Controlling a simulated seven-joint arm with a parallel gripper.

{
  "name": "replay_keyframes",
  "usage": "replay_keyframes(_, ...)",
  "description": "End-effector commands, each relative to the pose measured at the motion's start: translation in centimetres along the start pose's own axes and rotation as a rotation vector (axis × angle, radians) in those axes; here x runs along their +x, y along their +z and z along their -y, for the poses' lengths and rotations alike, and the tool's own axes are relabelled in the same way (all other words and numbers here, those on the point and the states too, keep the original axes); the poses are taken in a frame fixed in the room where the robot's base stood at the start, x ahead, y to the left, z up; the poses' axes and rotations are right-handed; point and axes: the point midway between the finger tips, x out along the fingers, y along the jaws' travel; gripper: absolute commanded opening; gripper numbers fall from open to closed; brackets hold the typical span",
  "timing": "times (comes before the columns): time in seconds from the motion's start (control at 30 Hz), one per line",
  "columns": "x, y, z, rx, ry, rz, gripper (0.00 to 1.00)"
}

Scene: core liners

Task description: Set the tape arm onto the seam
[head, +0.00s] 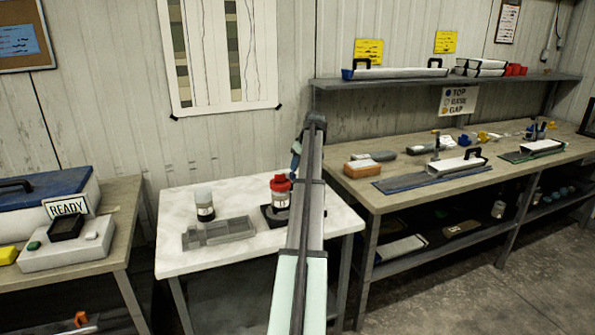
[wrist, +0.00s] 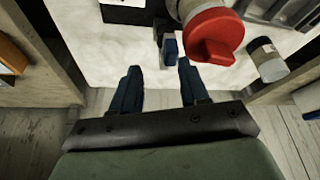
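My gripper (wrist: 159,68) is open, its two dark blue fingers apart over the white table's edge in the wrist view. A small blue-tipped part (wrist: 169,48) on a grey stem lies just beyond the fingertips, roughly between them; it may be the tape arm, but I cannot be sure. It is beside a red-capped container (wrist: 215,36). In the head view this red-capped container (head: 280,188) stands on a black base (head: 270,222) on the white table. My arm covers the area to its right, and a blue finger (head: 296,156) shows there. I cannot make out a seam.
On the white table (head: 175,260) are a grey tray (head: 218,234) and a white-capped jar (head: 204,202). The right bench (head: 360,196) holds white liners (head: 457,165) and tools. The left bench holds a READY sign (head: 67,206) and a blue-lidded box (head: 45,190).

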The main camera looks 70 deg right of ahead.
Motion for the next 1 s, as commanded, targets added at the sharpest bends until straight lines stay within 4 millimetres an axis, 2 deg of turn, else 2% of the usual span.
replay_keyframes(0.03, -1.2, 0.0, 0.0, 0.0, 0.001, -0.001, 0.45)
replay_keyframes(0.3, -6.2, 0.0, 0.0, 0.0, 0.0, -0.001, 0.45)
replay_keyframes(0.5, -8.6, 0.0, 0.0, 0.0, -0.001, 0.0, 0.45)
replay_keyframes(0.7, -9.6, 0.0, 0.1, 0.0, -0.002, 0.0, 0.45)
replay_keyframes(1.0, -9.7, 0.0, 0.1, 0.0, -0.002, 0.0, 0.45)
